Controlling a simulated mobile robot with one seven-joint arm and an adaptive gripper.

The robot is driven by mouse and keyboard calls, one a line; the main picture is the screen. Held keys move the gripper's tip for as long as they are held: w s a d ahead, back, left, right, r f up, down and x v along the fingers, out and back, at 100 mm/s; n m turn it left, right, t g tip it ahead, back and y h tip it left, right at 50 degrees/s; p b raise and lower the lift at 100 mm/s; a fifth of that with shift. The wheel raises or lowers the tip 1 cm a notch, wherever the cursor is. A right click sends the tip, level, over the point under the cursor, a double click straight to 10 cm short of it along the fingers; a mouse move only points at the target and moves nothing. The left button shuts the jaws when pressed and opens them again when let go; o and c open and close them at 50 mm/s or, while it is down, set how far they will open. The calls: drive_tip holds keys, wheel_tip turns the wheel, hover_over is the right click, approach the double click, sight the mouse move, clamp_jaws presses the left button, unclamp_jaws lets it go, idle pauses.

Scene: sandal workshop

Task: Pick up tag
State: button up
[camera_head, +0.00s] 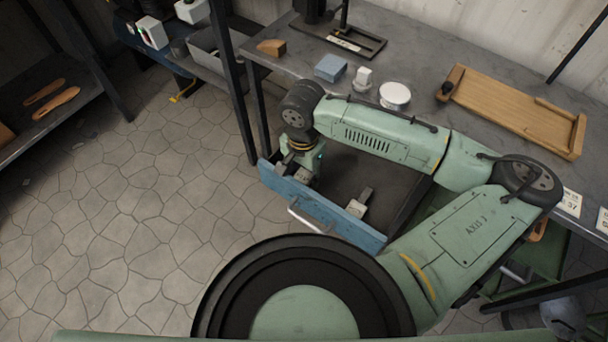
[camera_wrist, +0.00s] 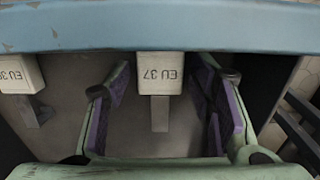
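A pale block-like tag (camera_wrist: 160,75) marked EU 37, upside down in the wrist view, lies in the open blue-fronted drawer (camera_head: 335,222), close to the drawer front. A grey stem runs from it. My gripper (camera_wrist: 164,88) is open, with one purple-padded finger on each side of the tag and visible gaps between. I cannot tell how high the fingers are above it. A second pale tag (camera_wrist: 20,74) sits to the left in the wrist view, partly cut off; a tag with a stem (camera_head: 357,208) also shows in the drawer in the head view.
The bench above the drawer holds a blue block (camera_head: 330,68), a white round piece (camera_head: 395,96) and a wooden tray (camera_head: 515,110). White cards (camera_head: 570,203) are at its right edge. The drawer front bounds the space around my gripper. The stone floor at left is clear.

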drive_tip(key=c, duration=0.8)
drive_tip(key=shift+c, duration=0.2)
